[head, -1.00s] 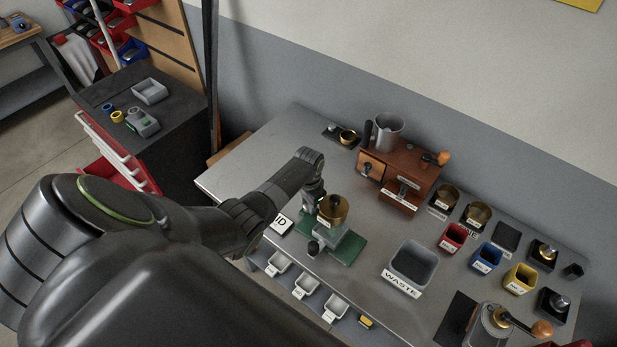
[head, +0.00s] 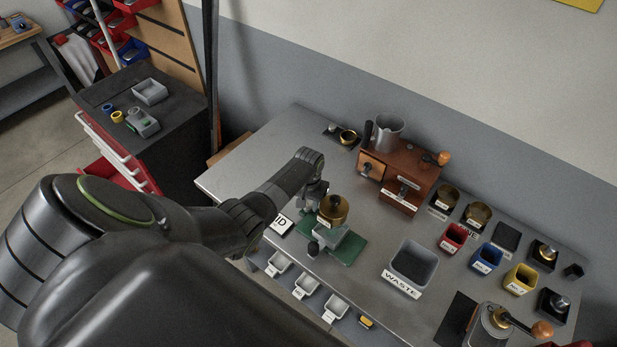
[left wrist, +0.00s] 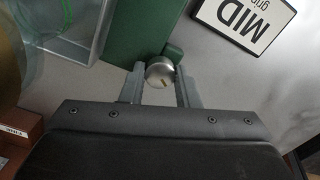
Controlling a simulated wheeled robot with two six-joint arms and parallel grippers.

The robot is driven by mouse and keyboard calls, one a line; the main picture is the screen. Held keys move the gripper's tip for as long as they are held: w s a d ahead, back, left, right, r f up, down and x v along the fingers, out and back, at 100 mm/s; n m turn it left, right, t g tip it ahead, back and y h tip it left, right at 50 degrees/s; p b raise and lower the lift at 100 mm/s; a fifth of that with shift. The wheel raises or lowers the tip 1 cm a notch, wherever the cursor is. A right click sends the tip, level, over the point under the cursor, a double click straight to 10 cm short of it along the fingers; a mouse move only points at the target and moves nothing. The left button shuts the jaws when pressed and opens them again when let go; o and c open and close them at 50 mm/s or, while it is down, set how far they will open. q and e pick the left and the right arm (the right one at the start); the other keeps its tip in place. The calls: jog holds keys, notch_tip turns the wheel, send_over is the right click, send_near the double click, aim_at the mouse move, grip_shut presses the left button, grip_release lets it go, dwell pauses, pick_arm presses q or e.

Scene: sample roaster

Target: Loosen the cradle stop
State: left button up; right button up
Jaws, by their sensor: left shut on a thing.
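The green cradle base (head: 348,250) stands on the grey bench with a brass cup (head: 333,208) above it and a clear-grey tray at its front. In the left wrist view a round silver knob with a small brass mark (left wrist: 160,73), which looks like the cradle stop, sits beside the green base (left wrist: 146,32). My left gripper (left wrist: 160,84) is shut on this knob, a finger on each side. In the head view my left gripper (head: 313,197) is at the left of the cradle; the knob is hidden there. My right gripper is not in view.
A MID sign (left wrist: 246,25) lies close beside the knob. A wooden drawer box (head: 410,172) stands behind the cradle, a grey waste bin (head: 413,264) to its right, small white bins (head: 306,286) along the front edge.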

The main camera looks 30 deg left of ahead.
aim_at(308, 205)
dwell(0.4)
pick_arm(q)
jog(key=o, duration=1)
jog(key=shift+c, duration=0.2)
jog(key=shift+w+r, duration=0.1)
jog(key=shift+r, duration=0.65)
notch_tip(308, 205, up, 16)
jog(key=b, duration=0.2)
